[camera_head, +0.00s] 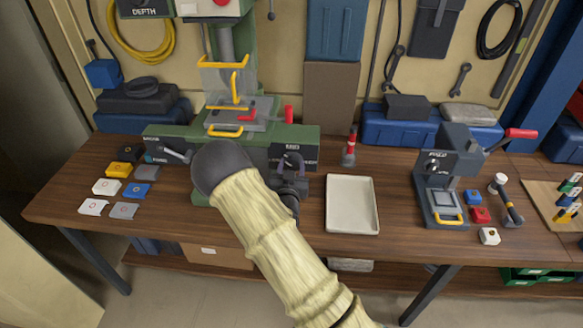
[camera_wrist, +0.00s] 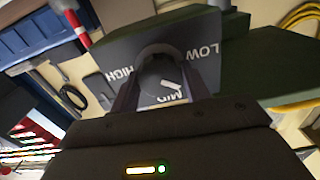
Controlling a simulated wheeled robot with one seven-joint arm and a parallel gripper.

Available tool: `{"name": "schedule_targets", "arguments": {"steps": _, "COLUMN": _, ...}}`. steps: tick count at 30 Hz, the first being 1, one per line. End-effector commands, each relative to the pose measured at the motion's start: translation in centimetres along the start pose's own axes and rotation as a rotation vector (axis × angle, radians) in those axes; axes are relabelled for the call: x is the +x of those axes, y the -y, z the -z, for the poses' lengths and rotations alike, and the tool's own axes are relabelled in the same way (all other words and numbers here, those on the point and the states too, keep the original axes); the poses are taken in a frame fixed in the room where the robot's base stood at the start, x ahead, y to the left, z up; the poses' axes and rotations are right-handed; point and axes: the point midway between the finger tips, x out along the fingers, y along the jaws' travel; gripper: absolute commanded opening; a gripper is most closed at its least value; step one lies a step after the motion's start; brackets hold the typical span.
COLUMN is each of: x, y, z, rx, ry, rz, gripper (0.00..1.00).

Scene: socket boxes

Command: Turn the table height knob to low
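The table height knob (camera_wrist: 158,72) is a round grey dial on the dark face of the green machine base (camera_head: 228,143). The labels LOW, MID and HIGH surround it in the wrist view. Its white pointer mark (camera_wrist: 172,89) lies by MID. My gripper (camera_head: 290,166) is at the panel, and its dark fingers (camera_wrist: 166,70) stand apart on either side of the knob. They look open around it; I cannot tell if they touch it. In the head view my gripper mostly hides the knob.
A pale empty tray (camera_head: 352,204) lies right of my gripper. A red-topped tool (camera_head: 350,148) stands behind it. Several coloured boxes lie at the left. A press with a red handle (camera_head: 450,170) stands at the right. The wooden table (camera_head: 165,222) is bare at its front.

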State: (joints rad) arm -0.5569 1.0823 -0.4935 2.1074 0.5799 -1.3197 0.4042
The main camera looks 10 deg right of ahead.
Motion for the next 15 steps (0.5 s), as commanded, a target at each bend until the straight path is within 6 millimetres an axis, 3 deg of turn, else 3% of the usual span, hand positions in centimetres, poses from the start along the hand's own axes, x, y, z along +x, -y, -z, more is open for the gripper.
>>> {"name": "schedule_targets", "arguments": {"steps": 2, "x": -0.02, "y": 0.01, "z": 0.01, "rx": 0.000, "ry": 0.000, "rz": 0.000, "gripper": 0.24}}
{"name": "schedule_targets", "arguments": {"steps": 15, "x": -0.04, "y": 0.01, "z": -0.01, "rx": -0.004, "ry": 0.000, "rz": 0.000, "gripper": 0.24}}
